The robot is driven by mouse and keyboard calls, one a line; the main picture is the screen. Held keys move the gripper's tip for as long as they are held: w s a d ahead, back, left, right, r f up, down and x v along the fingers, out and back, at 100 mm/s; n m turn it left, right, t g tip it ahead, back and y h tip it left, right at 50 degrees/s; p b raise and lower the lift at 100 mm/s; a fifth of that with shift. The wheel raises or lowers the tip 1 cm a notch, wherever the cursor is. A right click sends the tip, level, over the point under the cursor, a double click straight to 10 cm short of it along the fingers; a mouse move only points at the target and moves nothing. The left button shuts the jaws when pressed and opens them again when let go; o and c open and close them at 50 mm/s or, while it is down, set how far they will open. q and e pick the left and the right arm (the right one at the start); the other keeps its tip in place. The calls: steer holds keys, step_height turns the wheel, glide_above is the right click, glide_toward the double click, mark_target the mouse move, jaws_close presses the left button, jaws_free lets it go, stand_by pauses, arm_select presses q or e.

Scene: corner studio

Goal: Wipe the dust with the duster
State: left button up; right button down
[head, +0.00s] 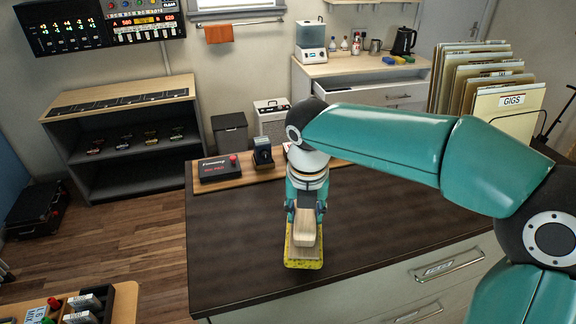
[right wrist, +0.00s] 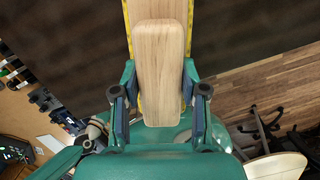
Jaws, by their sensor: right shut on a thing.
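The duster has a pale wooden handle block (head: 305,228) over a yellow-edged base (head: 304,262). It is at the front of the dark countertop (head: 400,215) in the head view. My right gripper (head: 306,208) points down and is shut on the handle. In the right wrist view the two fingers (right wrist: 160,100) press on both sides of the wooden handle (right wrist: 161,65), with the yellow edge (right wrist: 128,20) behind it. Whether the base touches the countertop is hard to tell. No dust can be made out. My left gripper is not in view.
A wooden board (head: 235,183) with a black box (head: 219,168) and a small dark device (head: 262,154) lies along the counter's back edge. A file rack (head: 490,90) stands at the back right. The counter to the right of the duster is clear.

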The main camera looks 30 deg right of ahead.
steer(key=shift+r, duration=1.8)
